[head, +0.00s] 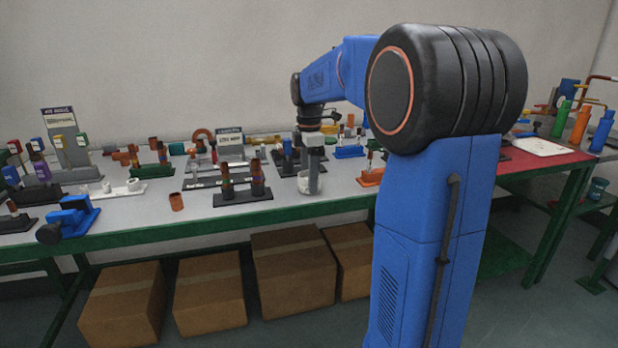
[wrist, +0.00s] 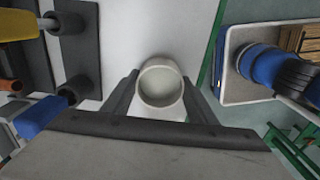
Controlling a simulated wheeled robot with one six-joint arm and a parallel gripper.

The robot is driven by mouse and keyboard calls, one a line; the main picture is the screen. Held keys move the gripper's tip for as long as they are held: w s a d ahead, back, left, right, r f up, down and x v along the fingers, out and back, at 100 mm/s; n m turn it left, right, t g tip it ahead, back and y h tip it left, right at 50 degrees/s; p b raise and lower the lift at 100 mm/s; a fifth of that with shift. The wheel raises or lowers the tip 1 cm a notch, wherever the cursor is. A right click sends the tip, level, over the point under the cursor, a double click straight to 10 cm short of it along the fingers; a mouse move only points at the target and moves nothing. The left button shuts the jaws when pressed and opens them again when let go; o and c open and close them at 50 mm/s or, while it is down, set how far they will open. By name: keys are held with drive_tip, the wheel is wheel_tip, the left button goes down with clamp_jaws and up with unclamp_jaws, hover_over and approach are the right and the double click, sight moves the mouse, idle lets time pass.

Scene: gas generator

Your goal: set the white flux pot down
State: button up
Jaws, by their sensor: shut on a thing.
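The white flux pot (wrist: 160,84) is a small round open pot, seen from above in the wrist view between the two fingers of my gripper (wrist: 160,88). The fingers are shut on it, one on each side. In the head view the pot (head: 308,186) is at the lower end of my gripper (head: 313,172), near the front edge of the grey table top (head: 330,198). The pot looks upright. I cannot tell whether its base touches the table.
Dark racks with copper fittings (head: 243,190) stand to the left of the pot. An orange holder (head: 371,176) stands to its right. The green front rail (head: 220,225) is close. Cardboard boxes (head: 292,272) sit below. Bare grey table lies around the pot.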

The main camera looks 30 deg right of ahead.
drive_tip(key=shift+f, duration=0.1)
drive_tip(key=o, duration=1.2)
drive_tip(key=shift+c, duration=0.2)
wheel_tip(320, 180, up, 12)
drive_tip(key=s+a+f+m+t, duration=0.1)
drive_tip(key=s+a+f+m, duration=0.3)
drive_tip(key=s, duration=0.4)
drive_tip(key=s+a+f+m+t, duration=0.1)
drive_tip(key=s+a+f+m, duration=0.15)
drive_tip(key=s+a, duration=0.4)
drive_tip(key=s+a+f+m+t, duration=0.1)
drive_tip(key=s+a+f+m, duration=0.1)
drive_tip(key=s+f+m, duration=0.2)
drive_tip(key=s+a+f+m+t, duration=0.1)
drive_tip(key=s+a+f+m, duration=0.2)
drive_tip(key=s+f, duration=0.7)
drive_tip(key=shift+s+a+m+t, duration=0.15)
drive_tip(key=shift+s+m+t, duration=0.25)
drive_tip(key=shift+s+m, duration=0.35)
drive_tip(key=shift+s+r, duration=0.1)
